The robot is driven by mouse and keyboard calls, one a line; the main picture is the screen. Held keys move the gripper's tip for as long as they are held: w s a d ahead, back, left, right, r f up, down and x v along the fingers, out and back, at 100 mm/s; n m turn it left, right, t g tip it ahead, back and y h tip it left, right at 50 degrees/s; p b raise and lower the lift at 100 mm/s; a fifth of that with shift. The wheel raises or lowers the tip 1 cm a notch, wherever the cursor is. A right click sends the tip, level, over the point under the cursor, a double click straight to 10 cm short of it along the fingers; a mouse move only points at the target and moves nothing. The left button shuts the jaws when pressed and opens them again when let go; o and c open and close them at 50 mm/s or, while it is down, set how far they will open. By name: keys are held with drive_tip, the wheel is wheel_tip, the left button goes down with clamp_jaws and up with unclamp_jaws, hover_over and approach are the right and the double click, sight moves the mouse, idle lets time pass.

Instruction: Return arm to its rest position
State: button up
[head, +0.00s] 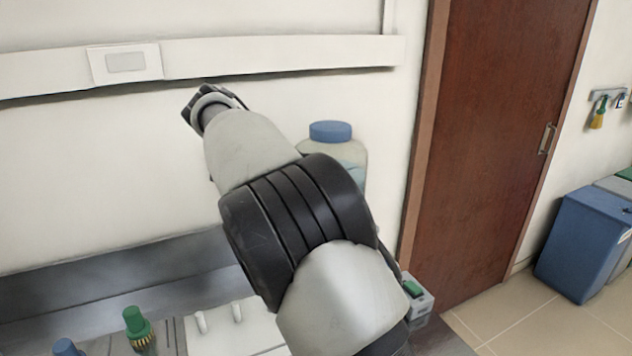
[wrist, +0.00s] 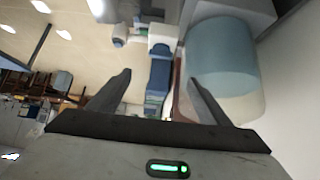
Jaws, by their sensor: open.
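My arm reaches up and away across the head view, with the wrist end (head: 212,102) raised in front of the white wall. The fingertips are hard to make out there. In the wrist view my gripper (wrist: 158,84) shows two dark fingers spread apart with nothing between them, so it is open and empty. A jar with a blue lid (head: 330,131) stands behind my arm, partly hidden by it. A large pale blue and cream cylinder (wrist: 224,58) shows close beside the right finger in the wrist view.
A small box with a green switch (head: 415,295) sits right of my arm. A brown door (head: 500,130) and blue bin (head: 583,240) stand right, with clear floor in front.

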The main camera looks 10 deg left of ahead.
drive_tip(key=s+d+r+n+g+y+p, duration=0.1)
drive_tip(key=s+d+r+n+y, duration=0.2)
drive_tip(key=d, duration=0.9)
drive_tip(key=s+d+r+n+g+y, duration=0.1)
drive_tip(key=s+d+r, duration=0.25)
drive_tip(key=d, duration=0.75)
drive_tip(key=s+d+f+n+y, duration=0.1)
drive_tip(key=s+d+f+n, duration=0.1)
drive_tip(key=s, duration=0.5)
drive_tip(key=s+d+f+n+t+y, duration=0.1)
drive_tip(key=s+d+f+n, duration=0.1)
drive_tip(key=s, duration=0.5)
drive_tip(key=s+d+f+n+t+y, duration=0.1)
drive_tip(key=s+d+f+n, duration=0.1)
drive_tip(key=s, duration=0.6)
drive_tip(key=d+f+p, duration=0.1)
drive_tip(key=d, duration=0.1)
drive_tip(key=shift+d+f, duration=0.15)
drive_tip(key=shift+d, duration=0.25)
drive_tip(key=shift+s, duration=0.1)
drive_tip(key=shift+c, duration=0.2)
